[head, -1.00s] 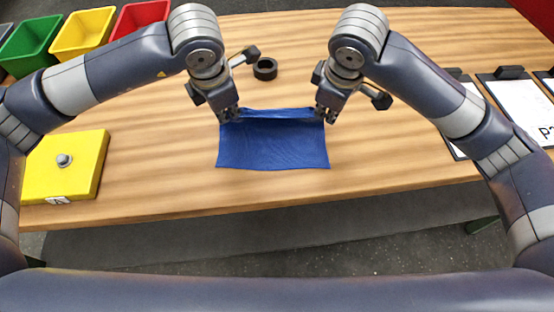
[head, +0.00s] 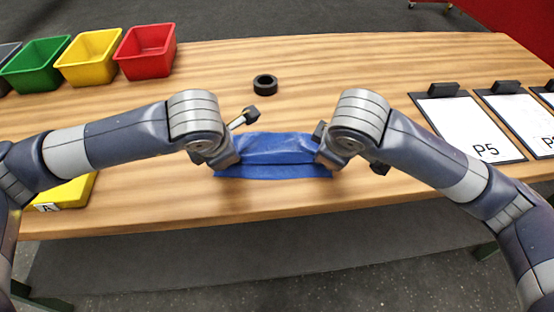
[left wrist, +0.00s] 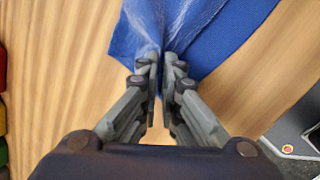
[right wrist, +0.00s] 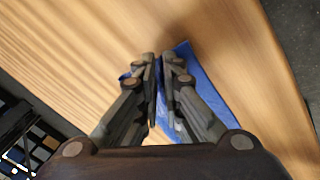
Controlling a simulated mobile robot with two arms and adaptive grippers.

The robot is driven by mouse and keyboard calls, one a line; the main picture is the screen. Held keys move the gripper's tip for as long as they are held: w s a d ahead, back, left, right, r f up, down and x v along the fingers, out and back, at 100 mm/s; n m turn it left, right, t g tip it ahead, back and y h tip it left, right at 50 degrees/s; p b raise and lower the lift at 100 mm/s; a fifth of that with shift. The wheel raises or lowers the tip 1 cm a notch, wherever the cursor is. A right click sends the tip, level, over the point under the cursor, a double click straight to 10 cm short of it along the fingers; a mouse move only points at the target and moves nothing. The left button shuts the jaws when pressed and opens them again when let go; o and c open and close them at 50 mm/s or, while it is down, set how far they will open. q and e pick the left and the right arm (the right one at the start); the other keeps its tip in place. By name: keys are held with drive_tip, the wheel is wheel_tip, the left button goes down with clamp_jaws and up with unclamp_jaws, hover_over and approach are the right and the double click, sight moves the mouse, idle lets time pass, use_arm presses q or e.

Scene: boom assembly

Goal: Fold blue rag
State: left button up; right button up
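The blue rag (head: 275,149) lies near the front edge of the table, between my two grippers. It looks doubled over, with a crease running left to right and the upper layer drawn toward the front edge. My left gripper (head: 222,165) is at its left end; in the left wrist view its fingers (left wrist: 160,62) are closed on the bunched rag (left wrist: 205,35). My right gripper (head: 325,162) is at its right end; in the right wrist view its fingers (right wrist: 160,62) are nearly together with blue cloth (right wrist: 205,88) between and beside them. My wrists partly hide the rag's ends in the head view.
A black ring (head: 265,84) lies behind the rag. Green (head: 36,70), yellow (head: 88,62) and red (head: 146,55) bins stand at the back left. Clipboards (head: 468,128) lie at right.

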use_arm(q)
drive_tip(key=o, duration=0.6)
drive_tip(key=shift+c, duration=0.2)
use_arm(e)
drive_tip(key=o, duration=0.6)
drive_tip(key=shift+f, duration=0.1)
drive_tip(key=shift+c, duration=0.2)
